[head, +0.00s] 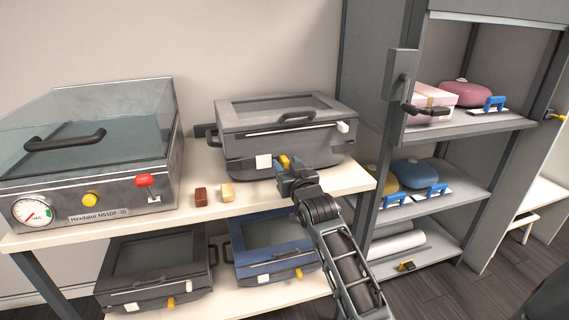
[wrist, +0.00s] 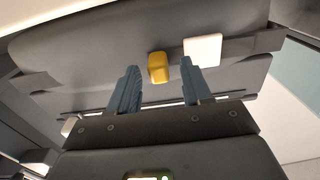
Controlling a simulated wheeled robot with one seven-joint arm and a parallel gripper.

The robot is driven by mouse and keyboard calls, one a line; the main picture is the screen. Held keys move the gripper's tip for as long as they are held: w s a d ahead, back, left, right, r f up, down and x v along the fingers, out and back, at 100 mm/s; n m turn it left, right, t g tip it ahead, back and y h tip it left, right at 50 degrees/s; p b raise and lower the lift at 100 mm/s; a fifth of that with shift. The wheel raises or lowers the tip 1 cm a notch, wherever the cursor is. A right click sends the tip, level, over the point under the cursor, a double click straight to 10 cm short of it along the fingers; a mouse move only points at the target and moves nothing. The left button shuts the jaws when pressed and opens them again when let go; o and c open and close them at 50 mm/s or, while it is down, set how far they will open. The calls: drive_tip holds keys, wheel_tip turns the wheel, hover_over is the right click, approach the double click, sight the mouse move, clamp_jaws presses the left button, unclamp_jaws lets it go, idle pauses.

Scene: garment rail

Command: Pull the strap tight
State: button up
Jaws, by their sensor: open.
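A dark grey case (head: 240,115) with a clear lid window stands on the upper shelf. A dark strap (wrist: 262,42) runs across its front. A white buckle (head: 263,162) and a yellow tab (head: 283,161) sit on that front; the wrist view shows the white buckle (wrist: 203,50) and the yellow tab (wrist: 158,67) too. My gripper (head: 288,169) is at the case front by the yellow tab. In the wrist view its two blue fingers (wrist: 160,66) are apart, with the tab between their tips; I cannot tell whether they touch it.
A glass-lidded machine (head: 80,150) with a gauge stands left. Red (head: 201,197) and cream (head: 227,192) blocks lie on the shelf. A black case (head: 155,265) and a blue case (head: 270,250) are below. An open cabinet (head: 480,125) with packed items stands right.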

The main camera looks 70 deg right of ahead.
drive_tip(key=shift+w+d, duration=0.4)
drive_tip(key=shift+d, duration=0.1)
clamp_jaws()
idle(0.3)
